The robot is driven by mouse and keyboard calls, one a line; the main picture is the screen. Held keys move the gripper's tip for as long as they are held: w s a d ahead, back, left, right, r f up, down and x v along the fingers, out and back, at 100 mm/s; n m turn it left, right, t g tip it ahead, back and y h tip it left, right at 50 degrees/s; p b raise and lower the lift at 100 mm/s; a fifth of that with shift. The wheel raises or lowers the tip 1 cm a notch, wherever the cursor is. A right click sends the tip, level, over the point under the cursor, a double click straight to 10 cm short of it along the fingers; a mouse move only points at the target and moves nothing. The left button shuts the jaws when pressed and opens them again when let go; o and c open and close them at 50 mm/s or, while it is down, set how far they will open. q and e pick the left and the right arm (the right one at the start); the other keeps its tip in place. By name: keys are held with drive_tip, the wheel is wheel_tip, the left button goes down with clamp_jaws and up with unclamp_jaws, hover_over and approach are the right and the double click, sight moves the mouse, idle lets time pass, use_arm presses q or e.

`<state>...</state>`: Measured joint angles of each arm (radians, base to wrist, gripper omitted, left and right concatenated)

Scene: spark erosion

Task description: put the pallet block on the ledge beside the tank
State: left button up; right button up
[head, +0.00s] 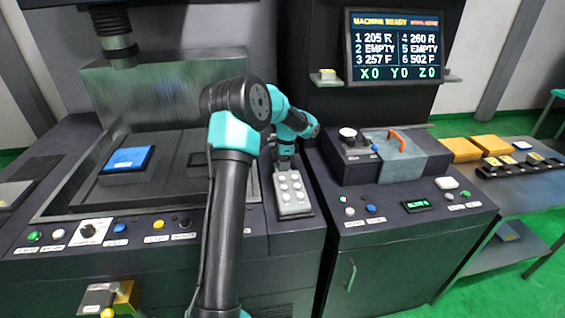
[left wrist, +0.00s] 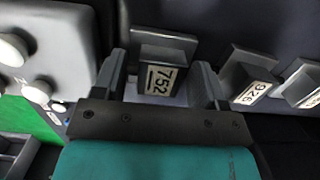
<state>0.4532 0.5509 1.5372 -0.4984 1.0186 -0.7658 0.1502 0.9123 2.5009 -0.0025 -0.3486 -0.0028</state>
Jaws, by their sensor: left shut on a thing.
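My left gripper (head: 285,152) is low between the tank and the right-hand console, at the far end of a grey plate with white knobs (head: 291,193). In the left wrist view its fingers (left wrist: 163,80) stand on either side of a pale block (left wrist: 131,92), which fits the pallet block. A dark piece labelled 752 (left wrist: 162,78) also shows between the fingers and overlaps it, so its outline is unclear. The tank (head: 60,207) is left of the arm. A blue-topped block (head: 127,158) sits inside it. My arm hides part of the tank's right side. My right gripper is not in view.
Another labelled dark piece (left wrist: 248,85) stands right of the fingers. The right-hand console (head: 400,225) carries a grey box with an orange handle (head: 397,142). A side table (head: 500,205) holds yellow blocks (head: 460,149) and a dark rack. The machine head (head: 118,45) hangs over the tank.

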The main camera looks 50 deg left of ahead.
use_arm(q)
drive_tip(key=shift+f, duration=0.1)
drive_tip(key=o, duration=0.9)
drive_tip(key=shift+o, duration=0.2)
wheel_tip(320, 180, up, 12)
drive_tip(key=w, duration=0.1)
drive_tip(key=shift+d, duration=0.4)
drive_tip(key=shift+w, duration=0.1)
